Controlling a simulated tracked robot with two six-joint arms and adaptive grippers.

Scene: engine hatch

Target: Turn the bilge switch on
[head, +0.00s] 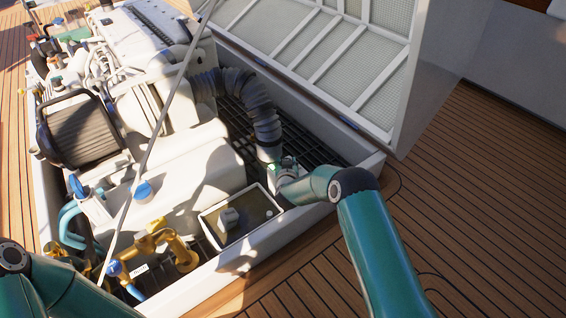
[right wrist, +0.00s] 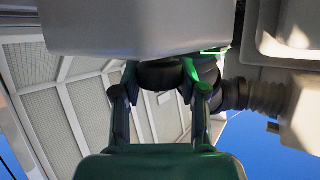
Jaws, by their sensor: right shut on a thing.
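A dark-topped box (head: 250,208) with a grey knob (head: 230,217) sits in the near right corner. Yellow valve piping (head: 155,240) and a white tank (head: 185,170) lie left of it. The ribbed hose (head: 265,120) and open hatch lid (head: 330,50) stand behind.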

